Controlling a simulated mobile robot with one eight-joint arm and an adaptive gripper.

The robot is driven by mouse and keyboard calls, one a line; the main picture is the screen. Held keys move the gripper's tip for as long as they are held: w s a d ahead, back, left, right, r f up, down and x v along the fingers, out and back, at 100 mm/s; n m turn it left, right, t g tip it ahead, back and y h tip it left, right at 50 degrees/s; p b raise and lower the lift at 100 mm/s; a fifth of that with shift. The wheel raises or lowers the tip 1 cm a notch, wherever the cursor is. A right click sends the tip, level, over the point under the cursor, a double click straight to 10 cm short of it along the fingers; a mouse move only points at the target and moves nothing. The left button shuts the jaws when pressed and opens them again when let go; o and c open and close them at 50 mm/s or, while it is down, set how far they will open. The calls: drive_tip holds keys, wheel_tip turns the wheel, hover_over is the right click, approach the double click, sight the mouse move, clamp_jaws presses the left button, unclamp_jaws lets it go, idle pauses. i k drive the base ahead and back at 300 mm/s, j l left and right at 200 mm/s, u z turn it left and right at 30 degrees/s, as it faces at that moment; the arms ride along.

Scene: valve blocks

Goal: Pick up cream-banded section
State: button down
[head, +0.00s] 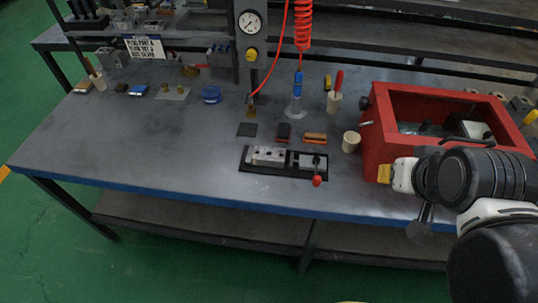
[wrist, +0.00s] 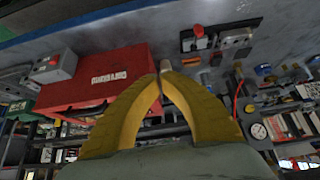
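A silver-grey valve block (head: 268,155) lies in a long black holder (head: 243,166) near the table's front edge. A second pale section with a red-knobbed lever (head: 317,181) sits at the holder's right end. I cannot make out a cream band on either at this size. The wrist view, turned over, shows the holder with its blocks (wrist: 235,40) at the upper right. My gripper (head: 384,174) is in front of the red box, right of the holder and apart from it. In the wrist view its yellow fingers (wrist: 163,72) meet at the tips, with nothing visible between them.
An open red box (head: 375,150) stands at the right, close to my arm. A cream cup (head: 351,142) stands between box and holder. Two small blocks (head: 315,138) (head: 283,131) lie behind the holder. A gauge post (head: 250,55) and red hose (head: 303,30) rise behind. The table's left front is clear.

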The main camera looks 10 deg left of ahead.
sight(261, 156)
drive_tip(key=j+u, duration=0.25)
drive_tip(key=j, duration=0.95)
drive_tip(key=i+j+u, duration=0.2)
drive_tip(key=j, duration=1)
drive_tip(key=k, duration=0.1)
